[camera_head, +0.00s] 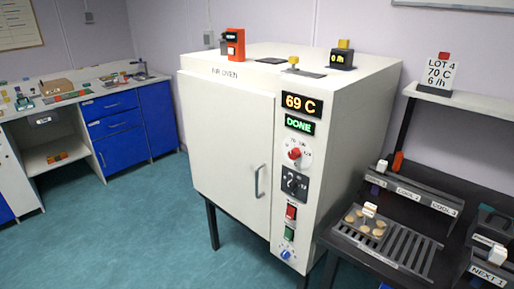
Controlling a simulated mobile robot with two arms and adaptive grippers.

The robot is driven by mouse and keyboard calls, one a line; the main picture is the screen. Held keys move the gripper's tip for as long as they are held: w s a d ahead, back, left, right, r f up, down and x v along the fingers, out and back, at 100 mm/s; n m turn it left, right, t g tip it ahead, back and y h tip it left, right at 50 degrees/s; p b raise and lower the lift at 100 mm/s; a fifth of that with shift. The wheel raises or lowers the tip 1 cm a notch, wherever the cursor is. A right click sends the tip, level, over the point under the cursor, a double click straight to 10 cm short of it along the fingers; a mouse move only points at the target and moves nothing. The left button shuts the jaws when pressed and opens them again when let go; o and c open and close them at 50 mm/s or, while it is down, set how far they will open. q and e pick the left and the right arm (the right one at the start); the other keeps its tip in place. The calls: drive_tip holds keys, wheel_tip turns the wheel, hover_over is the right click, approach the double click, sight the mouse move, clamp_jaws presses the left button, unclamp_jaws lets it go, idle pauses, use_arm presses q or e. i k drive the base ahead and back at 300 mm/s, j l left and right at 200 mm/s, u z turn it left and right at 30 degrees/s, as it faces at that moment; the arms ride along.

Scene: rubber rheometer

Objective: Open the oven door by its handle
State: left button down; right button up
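The white oven (345,90) stands in the middle on dark legs. Its front door (225,140) looks shut, flush with the front. The door's grey, upright bar handle (260,181) is on the door's right side, below mid-height. The oven's displays read 69 C (301,104) and DONE (299,124). Neither of my grippers shows in the head view, and nothing touches the handle.
A dark bench (343,239) at the right holds a slatted rack, a tray of round tan pieces (373,223) and labelled COOL slots. A shelf (460,99) carries a LOT 4 sign. Blue cabinets (122,152) stand left. Teal floor (130,235) before the door is clear.

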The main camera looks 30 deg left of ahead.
sight(229, 127)
drive_tip(key=k+j+u, duration=0.1)
drive_tip(key=u, duration=1.1)
drive_tip(key=i+j, duration=0.05)
